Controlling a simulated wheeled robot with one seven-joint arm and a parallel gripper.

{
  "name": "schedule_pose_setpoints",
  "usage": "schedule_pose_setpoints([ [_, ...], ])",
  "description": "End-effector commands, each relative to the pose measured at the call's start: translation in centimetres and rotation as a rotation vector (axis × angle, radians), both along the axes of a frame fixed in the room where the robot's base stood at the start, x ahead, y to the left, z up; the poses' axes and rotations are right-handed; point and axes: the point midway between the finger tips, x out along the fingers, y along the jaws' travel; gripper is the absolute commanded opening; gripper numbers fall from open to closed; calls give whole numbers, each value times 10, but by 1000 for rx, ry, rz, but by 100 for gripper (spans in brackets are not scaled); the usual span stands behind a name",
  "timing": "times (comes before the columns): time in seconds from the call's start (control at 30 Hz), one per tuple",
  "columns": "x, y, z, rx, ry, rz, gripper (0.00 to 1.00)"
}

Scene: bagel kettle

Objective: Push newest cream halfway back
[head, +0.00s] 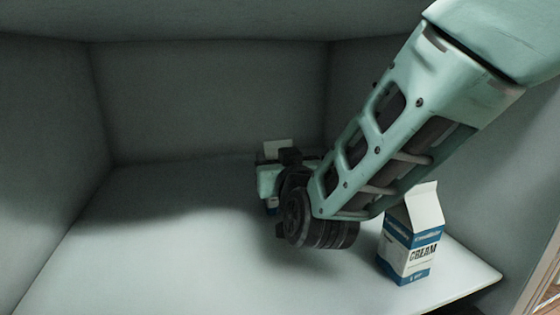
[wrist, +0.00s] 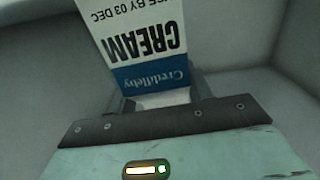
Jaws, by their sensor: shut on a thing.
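My gripper (head: 272,180) is deep inside the compartment, towards the back wall, and is shut on a cream carton (wrist: 145,40). In the wrist view the carton's printing appears inverted, with "CREAM", a blue band and "BY 03 DEC"; its far end is cut off by the frame. A second cream carton (head: 408,262), white and blue with a gabled top, stands upright near the front right edge. Its date is not readable.
The pale shelf floor (head: 150,260) is clear on the left and front. Grey walls close the left, back (head: 210,95) and right. My arm passes above and just left of the front carton, hiding part of the right side.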

Motion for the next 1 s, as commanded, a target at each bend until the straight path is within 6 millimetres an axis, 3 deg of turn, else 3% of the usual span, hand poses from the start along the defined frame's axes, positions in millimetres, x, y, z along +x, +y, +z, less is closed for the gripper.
schedule_pose_setpoints([
  [0.4, 0, 0, -1, 2, -3, -1, 11],
  [0.43, 0, 0, -1, 2, -3, -1, 56],
  [0.5, 0, 0, -1, 2, -3, -1, 75],
  [0.83, -3, -1, -3, 0, 2, 0, 76],
  [1.0, -21, -5, -4, 2, 0, 1, 76],
])
